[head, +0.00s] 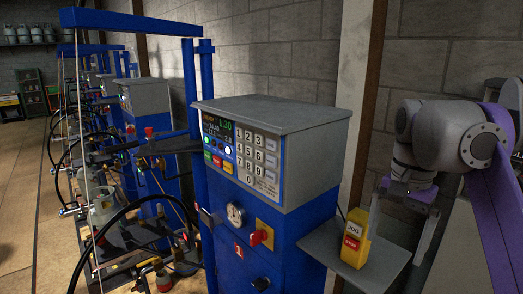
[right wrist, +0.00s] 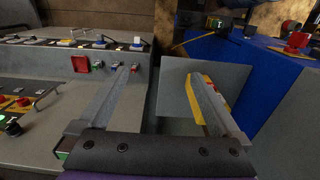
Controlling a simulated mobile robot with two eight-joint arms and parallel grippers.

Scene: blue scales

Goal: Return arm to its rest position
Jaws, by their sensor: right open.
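My right arm comes in at the right side of the head view. Its gripper (head: 395,248) points down with its two fingers spread and nothing between them. It is to the right of a yellow box with a red button marked JOG (head: 352,240), which stands on a small grey shelf (head: 392,262). In the right wrist view the open fingers (right wrist: 160,74) reach forward, and the right finger partly covers the yellow box (right wrist: 195,108). I cannot tell the exact gap between them. My left gripper is not in view.
A blue scale cabinet with a grey keypad head (head: 270,150) stands left of the shelf. More blue scales and gas cylinders (head: 103,205) line up at the left. In the right wrist view a grey control panel (right wrist: 40,75) with buttons lies to the left.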

